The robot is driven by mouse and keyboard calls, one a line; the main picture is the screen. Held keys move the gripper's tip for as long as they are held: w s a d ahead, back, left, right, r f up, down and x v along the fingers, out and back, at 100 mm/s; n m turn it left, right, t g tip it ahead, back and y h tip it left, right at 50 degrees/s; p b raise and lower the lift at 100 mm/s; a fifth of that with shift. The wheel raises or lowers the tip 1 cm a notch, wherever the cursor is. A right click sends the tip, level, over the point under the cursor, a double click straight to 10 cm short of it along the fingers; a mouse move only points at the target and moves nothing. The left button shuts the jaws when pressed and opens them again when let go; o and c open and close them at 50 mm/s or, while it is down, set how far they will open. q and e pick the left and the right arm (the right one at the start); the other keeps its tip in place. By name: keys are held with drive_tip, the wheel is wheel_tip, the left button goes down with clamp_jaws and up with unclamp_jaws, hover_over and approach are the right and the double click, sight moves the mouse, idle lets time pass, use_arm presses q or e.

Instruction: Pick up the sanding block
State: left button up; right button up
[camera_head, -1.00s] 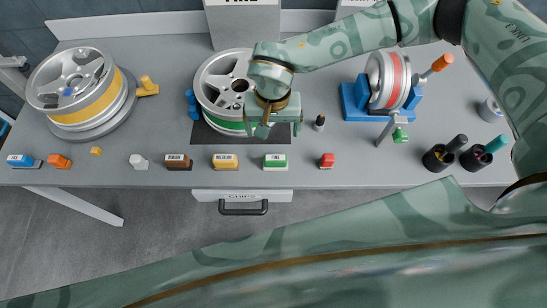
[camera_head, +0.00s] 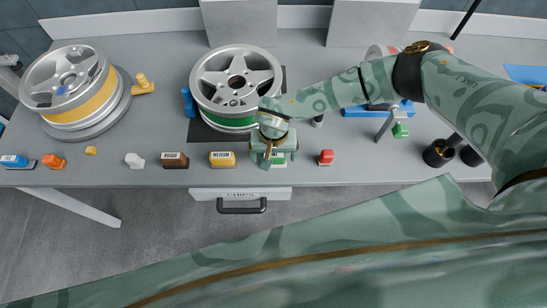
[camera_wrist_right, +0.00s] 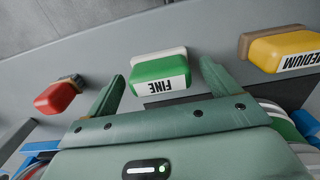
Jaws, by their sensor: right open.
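The green sanding block labelled FINE (camera_wrist_right: 160,78) lies on the bench, white on one side, between my right gripper's fingers in the right wrist view. In the head view it (camera_head: 279,166) is mostly hidden under that gripper. My right gripper (camera_head: 272,158) is open and above the block; its two fingers (camera_wrist_right: 161,78) stand apart on either side of it, with gaps visible. The yellow MEDIUM block (camera_head: 222,160) and brown ROUGH block (camera_head: 174,160) stand to the left. My left gripper is not in view.
A drawer (camera_head: 241,205) is below the bench's front edge. A black cup (camera_head: 437,153) is at right.

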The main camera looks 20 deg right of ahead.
drive_tip(key=shift+c, duration=0.3)
drive_tip(key=c, duration=1.1)
drive_tip(key=shift+o, duration=0.2)
drive_tip(key=shift+r, duration=0.15)
drive_tip(key=shift+r, duration=0.3)
wheel_tip(320, 180, up, 3)
drive_tip(key=shift+f+p, duration=0.15)
drive_tip(key=shift+p, duration=0.3)
drive_tip(key=s+a+r, duration=0.1)
drive_tip(key=s+r, duration=0.3)
drive_tip(key=s, duration=0.3)
drive_tip(key=s+a+r+p, duration=0.1)
drive_tip(key=s+a+r, duration=0.1)
drive_tip(key=s+r, duration=0.3)
drive_tip(key=shift+s+r, duration=0.3)
drive_tip(key=shift+s, duration=0.6)
